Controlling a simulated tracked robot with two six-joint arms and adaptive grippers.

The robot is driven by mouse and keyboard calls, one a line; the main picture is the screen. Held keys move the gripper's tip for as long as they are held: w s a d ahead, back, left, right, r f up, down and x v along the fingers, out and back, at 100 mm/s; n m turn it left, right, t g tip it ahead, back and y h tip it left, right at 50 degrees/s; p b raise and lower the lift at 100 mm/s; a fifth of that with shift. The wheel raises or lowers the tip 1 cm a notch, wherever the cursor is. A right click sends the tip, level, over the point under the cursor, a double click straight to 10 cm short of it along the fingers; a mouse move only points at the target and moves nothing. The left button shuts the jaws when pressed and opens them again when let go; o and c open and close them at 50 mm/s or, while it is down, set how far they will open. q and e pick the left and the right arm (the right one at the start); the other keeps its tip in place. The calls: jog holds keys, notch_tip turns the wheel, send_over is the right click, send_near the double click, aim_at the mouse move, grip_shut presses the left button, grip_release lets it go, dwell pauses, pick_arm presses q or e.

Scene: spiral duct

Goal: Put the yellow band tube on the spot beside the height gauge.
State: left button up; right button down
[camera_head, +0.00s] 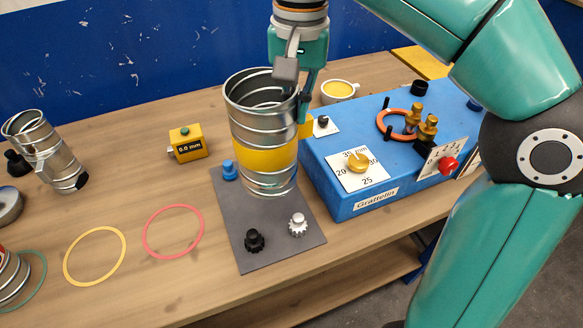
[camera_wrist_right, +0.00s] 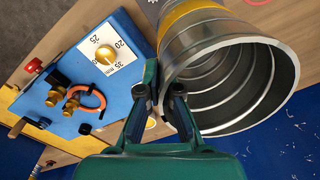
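The yellow band tube (camera_head: 264,156) is a ribbed silver metal tube with a wide yellow band. It stands upright on a grey plate (camera_head: 281,254); I cannot tell whether its base touches the plate. My right gripper (camera_head: 294,92) is at the tube's right rim. In the right wrist view, the fingers (camera_wrist_right: 164,92) straddle the wall of the tube (camera_wrist_right: 222,70), one inside the mouth and one outside, and look closed on it. A small yellow box (camera_head: 188,143) reading 0.0 mm, apparently the height gauge, stands to the left. My left gripper is not in view.
A blue machine (camera_head: 345,195) with a dial and red knob is close right of the tube. Blue, black and white pegs stand on the plate. Red (camera_head: 174,231) and yellow (camera_head: 95,256) rings lie at left. A silver tube (camera_head: 55,155) stands far left.

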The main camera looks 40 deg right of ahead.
aim_at(296, 159)
notch_tip(296, 159, down, 11)
jog(key=shift+f+b, duration=0.2)
jog(key=shift+b, duration=0.7)
jog(key=shift+s, duration=0.1)
jog(key=c, duration=1.3)
grip_release()
jog(key=shift+f, duration=0.1)
